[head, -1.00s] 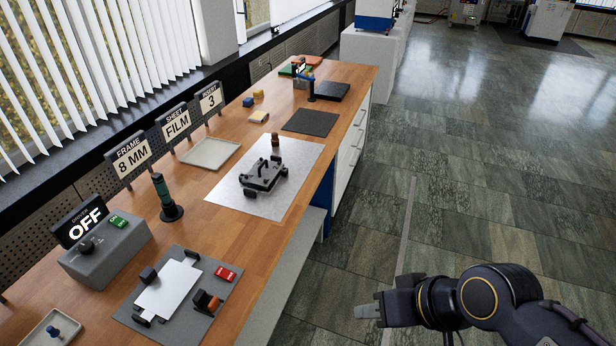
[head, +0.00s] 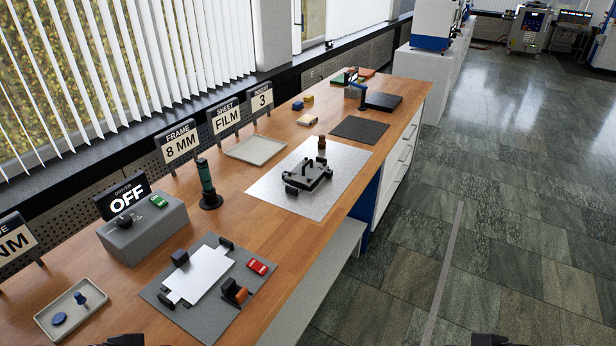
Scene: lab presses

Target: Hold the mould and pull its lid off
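The dark grey mould (head: 308,177) lies on a pale metal sheet on the wooden bench, with small black posts and blocks on and around it. I cannot tell its lid apart from its body at this distance. Only small dark tops of my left gripper (head: 126,341) and my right gripper (head: 491,340) show at the bottom edge. Both are well short of the mould, and their fingers are out of the picture.
A grey switch box (head: 143,229) with an OFF display and a grey fixture board (head: 212,288) stand on the near bench. A dark green post (head: 207,183) stands left of the metal sheet (head: 330,199). Signs line the back. The floor (head: 500,240) at right is clear.

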